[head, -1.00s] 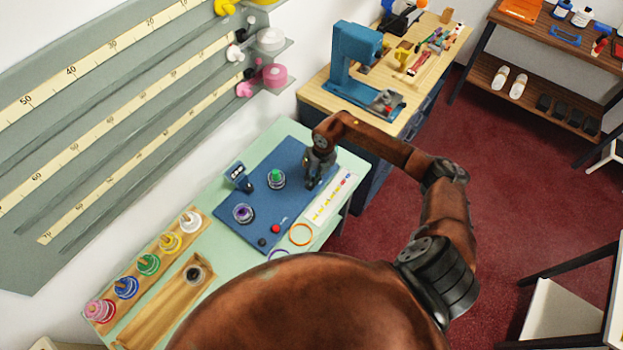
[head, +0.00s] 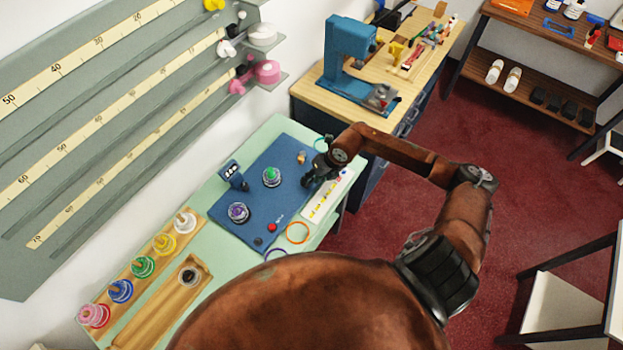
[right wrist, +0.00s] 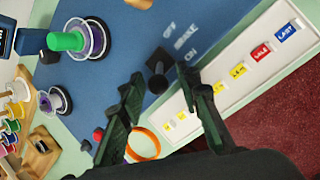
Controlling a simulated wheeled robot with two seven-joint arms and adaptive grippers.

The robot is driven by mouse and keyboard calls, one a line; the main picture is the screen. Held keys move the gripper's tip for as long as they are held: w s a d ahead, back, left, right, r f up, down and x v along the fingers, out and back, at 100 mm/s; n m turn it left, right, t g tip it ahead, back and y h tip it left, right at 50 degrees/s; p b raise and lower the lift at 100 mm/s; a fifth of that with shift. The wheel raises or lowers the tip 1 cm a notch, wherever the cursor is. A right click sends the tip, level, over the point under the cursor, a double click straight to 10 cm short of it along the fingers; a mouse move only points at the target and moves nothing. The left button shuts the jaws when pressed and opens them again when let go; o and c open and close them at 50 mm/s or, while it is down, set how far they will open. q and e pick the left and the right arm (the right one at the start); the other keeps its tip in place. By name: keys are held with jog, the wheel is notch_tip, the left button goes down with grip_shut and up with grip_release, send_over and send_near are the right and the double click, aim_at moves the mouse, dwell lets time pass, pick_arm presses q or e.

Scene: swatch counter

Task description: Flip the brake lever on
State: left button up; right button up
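The brake lever (right wrist: 157,76) is a short black knob on the blue board (right wrist: 125,20), beside white "OFF BRAKE ON" lettering. In the right wrist view it stands between and just beyond the fingertips of my right gripper (right wrist: 165,84). The fingers are apart, and I see no clear contact. Which way the lever leans is hard to tell. In the head view my right gripper (head: 309,181) is low at the board's right edge and hides the lever. My left gripper is not in view.
A green-topped spindle (head: 271,176), a purple spool (head: 238,212), a small dark blue device (head: 233,175) and a red button (head: 272,227) are on the board. A white label strip (head: 325,199) runs beside it. An orange ring (head: 297,233) lies near the front edge.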

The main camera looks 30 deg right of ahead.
jog(key=shift+r, duration=0.1)
jog(key=v, duration=1.1)
jog(key=shift+r, duration=0.4)
jog(key=shift+s, duration=0.1)
